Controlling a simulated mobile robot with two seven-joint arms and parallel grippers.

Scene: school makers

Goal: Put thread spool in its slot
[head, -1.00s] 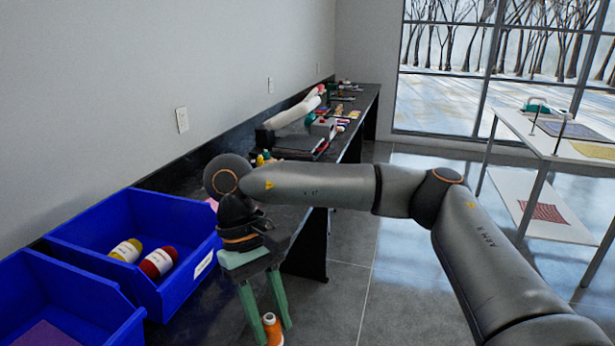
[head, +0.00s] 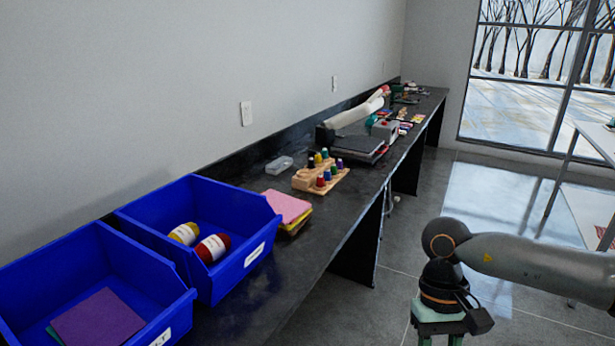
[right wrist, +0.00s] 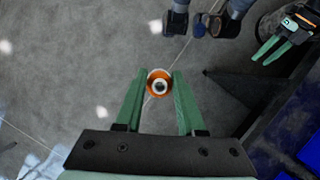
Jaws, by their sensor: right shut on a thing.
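My right gripper (right wrist: 159,85) is shut on an orange thread spool (right wrist: 153,75), seen end-on between its green fingertips above the floor. In the head view only the top of the fingers shows at the lower right edge; the spool is out of that view. A wooden spool rack (head: 301,182) stands on the black counter, with several coloured spools on its steps. I cannot make out which slot is empty. My right gripper is well to the right of the rack and off the counter. My left gripper (right wrist: 260,62) shows in the right wrist view, open and empty.
Blue bins (head: 262,212) with yarn and paper stand at the counter's near left. A pink-topped paper stack (head: 287,207) and a clear box (head: 279,165) lie near the rack.

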